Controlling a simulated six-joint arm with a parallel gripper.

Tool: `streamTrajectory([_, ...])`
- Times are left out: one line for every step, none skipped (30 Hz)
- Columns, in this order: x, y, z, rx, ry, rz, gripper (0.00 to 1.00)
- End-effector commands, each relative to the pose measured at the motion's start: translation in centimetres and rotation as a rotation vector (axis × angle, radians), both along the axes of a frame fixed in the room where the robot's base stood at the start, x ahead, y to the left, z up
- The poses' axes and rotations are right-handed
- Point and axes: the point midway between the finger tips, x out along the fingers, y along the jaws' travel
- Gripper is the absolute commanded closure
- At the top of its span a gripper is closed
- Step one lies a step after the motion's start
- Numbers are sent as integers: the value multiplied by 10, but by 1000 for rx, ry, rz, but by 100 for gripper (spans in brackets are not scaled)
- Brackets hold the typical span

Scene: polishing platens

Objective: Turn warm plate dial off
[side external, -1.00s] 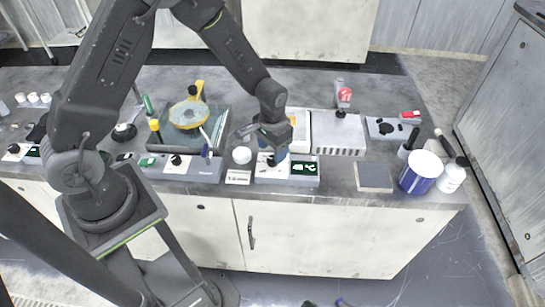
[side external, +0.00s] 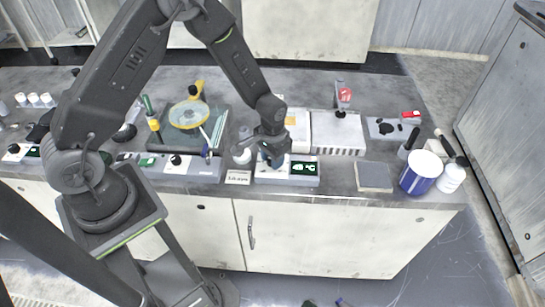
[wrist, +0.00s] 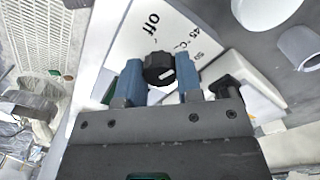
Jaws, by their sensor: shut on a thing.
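The warm plate dial (wrist: 159,68) is a black knob on a white panel (wrist: 124,42) printed with "Off", "45 °C" and a partly cut-off "50". In the wrist view it sits between the two blue fingers of my gripper (wrist: 160,76), which is shut on it. In the side view my gripper (side external: 270,158) is down at the front control box (side external: 305,180), and it hides the dial there. The white line on the dial points toward the right side of the wrist view.
A green display (side external: 304,168) is just right of my gripper. A small white bottle (side external: 242,152) stands close on its left. A white plate unit (side external: 335,130) is behind, and a grey flat block (side external: 374,176) lies to the right.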

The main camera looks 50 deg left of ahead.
Motion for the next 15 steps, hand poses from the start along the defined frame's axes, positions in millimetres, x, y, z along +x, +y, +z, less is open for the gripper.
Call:
streamTrajectory([0,0,0,0,0,0,79])
streamTrajectory([0,0,0,0,0,0,82])
streamTrajectory([0,0,0,0,0,0,86])
streamTrajectory([0,0,0,0,0,0,88])
streamTrajectory([0,0,0,0,0,0,91])
streamTrajectory([0,0,0,0,0,0,91])
streamTrajectory([0,0,0,0,0,1,91])
streamTrajectory([0,0,0,0,0,2,91])
streamTrajectory([0,0,0,0,0,5,91])
streamTrajectory([0,0,0,0,0,8,91])
streamTrajectory([0,0,0,0,0,13,91])
streamTrajectory([0,0,0,0,0,21,91])
streamTrajectory([0,0,0,0,0,29,91])
streamTrajectory([0,0,0,0,0,39,91])
streamTrajectory([0,0,0,0,0,54,91])
